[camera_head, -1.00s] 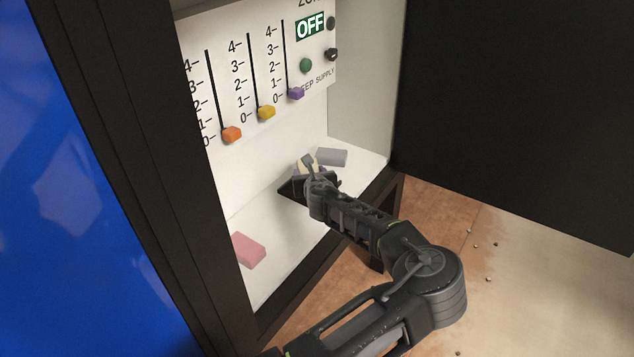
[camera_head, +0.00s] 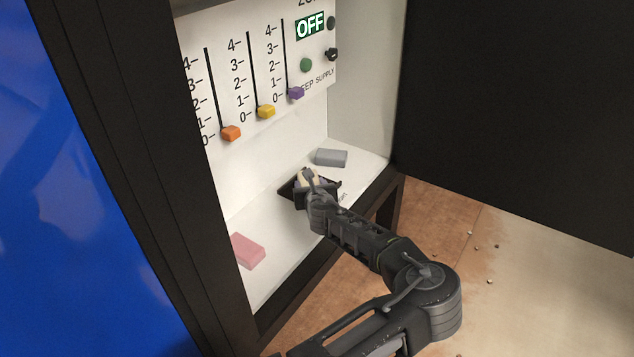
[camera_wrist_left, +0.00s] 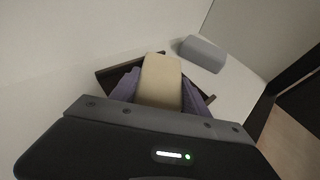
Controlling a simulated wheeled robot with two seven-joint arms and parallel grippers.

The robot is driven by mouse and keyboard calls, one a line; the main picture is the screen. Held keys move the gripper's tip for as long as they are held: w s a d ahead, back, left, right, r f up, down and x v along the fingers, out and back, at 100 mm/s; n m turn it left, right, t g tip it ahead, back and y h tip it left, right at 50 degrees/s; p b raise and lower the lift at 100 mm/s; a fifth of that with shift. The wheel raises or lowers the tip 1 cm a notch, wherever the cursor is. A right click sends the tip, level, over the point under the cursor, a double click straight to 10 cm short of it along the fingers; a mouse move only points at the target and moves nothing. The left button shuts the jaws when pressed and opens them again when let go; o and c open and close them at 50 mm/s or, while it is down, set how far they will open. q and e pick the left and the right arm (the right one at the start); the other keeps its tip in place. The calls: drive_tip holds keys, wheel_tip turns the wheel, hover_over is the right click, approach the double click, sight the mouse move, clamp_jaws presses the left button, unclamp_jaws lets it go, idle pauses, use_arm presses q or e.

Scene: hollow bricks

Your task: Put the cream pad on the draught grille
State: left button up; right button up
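The cream pad (camera_head: 308,175) is at the tip of my left gripper (camera_head: 311,183) inside the open cabinet. In the left wrist view the pad (camera_wrist_left: 160,82) lies between the two purple-grey fingers, which press against its sides. The dark draught grille (camera_head: 287,189) is on the white cabinet floor, mostly hidden by the gripper and pad. In the left wrist view the grille's dark edges (camera_wrist_left: 113,76) show on either side of the pad, which is over it. I cannot tell whether the pad touches the grille. My right gripper is out of view.
A grey block (camera_head: 331,158) lies just behind and right of the gripper. A pink block (camera_head: 248,251) lies nearer the front left. A slider panel (camera_head: 262,70) with orange, yellow and purple knobs stands behind. The open black door (camera_head: 520,110) is at right.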

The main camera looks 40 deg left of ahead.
use_arm(q)
drive_tip(key=o, duration=0.5)
drive_tip(key=shift+r, duration=0.15)
drive_tip(key=shift+r+p, duration=0.25)
drive_tip(key=shift+p, duration=0.15)
drive_tip(key=p+v, duration=0.1)
drive_tip(key=v, duration=1.1)
drive_tip(key=shift+f, duration=0.1)
